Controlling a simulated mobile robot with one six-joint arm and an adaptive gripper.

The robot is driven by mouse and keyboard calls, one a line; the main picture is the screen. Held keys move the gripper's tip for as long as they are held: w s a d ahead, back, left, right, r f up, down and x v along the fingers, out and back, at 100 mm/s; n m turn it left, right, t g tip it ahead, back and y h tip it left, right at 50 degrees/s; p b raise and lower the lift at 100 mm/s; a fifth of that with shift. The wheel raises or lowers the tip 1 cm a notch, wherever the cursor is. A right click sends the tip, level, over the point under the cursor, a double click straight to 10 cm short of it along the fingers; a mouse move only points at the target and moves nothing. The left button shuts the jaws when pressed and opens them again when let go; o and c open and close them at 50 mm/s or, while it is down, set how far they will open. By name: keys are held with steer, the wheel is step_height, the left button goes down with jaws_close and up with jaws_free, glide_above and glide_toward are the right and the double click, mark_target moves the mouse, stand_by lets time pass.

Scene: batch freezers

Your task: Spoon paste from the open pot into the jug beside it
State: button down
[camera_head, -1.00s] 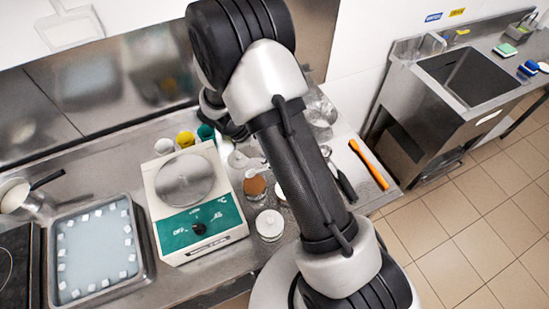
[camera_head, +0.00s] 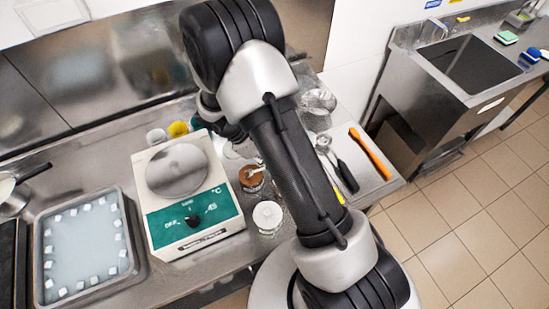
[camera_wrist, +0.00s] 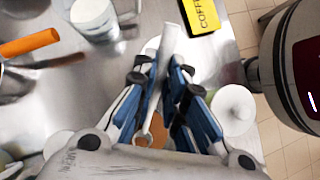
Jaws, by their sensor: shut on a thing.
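The open pot (camera_head: 252,180) of brown paste stands right of the freezer unit in the head view, with a pale stick-like piece over its mouth. In the wrist view the paste (camera_wrist: 157,133) shows between my fingers, mostly hidden. My gripper (camera_wrist: 168,72) is shut on a pale spoon handle (camera_wrist: 171,32), which points up the picture. A clear glass vessel (camera_wrist: 94,14), perhaps the jug, stands at the upper left there. My arm hides much of this area in the head view.
A white-lidded jar (camera_head: 268,216) stands close in front of the pot. The freezer unit (camera_head: 180,195) blocks the left side. An orange-handled tool (camera_wrist: 28,44) and a yellow coffee pack (camera_wrist: 198,16) lie nearby. The counter's edge is close to the white-lidded jar.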

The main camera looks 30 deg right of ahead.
steer(key=shift+w+a+f, duration=0.15)
steer(key=shift+w+a, duration=0.25)
steer(key=shift+a, duration=0.35)
steer(key=shift+s+d+f+y+p, duration=0.2)
steer(key=shift+s+d+y+p, duration=0.1)
steer(key=shift+d+y, duration=0.2)
steer(key=shift+d+r+t+p, duration=0.15)
steer(key=shift+r+t+p, duration=0.15)
steer(key=shift+r, duration=0.15)
steer(key=shift+r+p, duration=0.65)
steer(key=shift+r, duration=0.2)
steer(key=shift+r+p, duration=0.45)
steer(key=shift+r, duration=0.1)
steer(key=d+y+p, duration=0.1)
steer(key=s+d+t+y+p, duration=0.1)
steer(key=shift+r+y, duration=0.2)
steer(key=shift+y, duration=0.1)
steer(key=shift+s+p, duration=0.1)
steer(key=shift+p, duration=0.65)
steer(key=shift+s+d+f+t+y+p, duration=0.1)
steer(key=shift+d+f+t+y+p, duration=0.1)
steer(key=shift+t+y+p, duration=0.3)
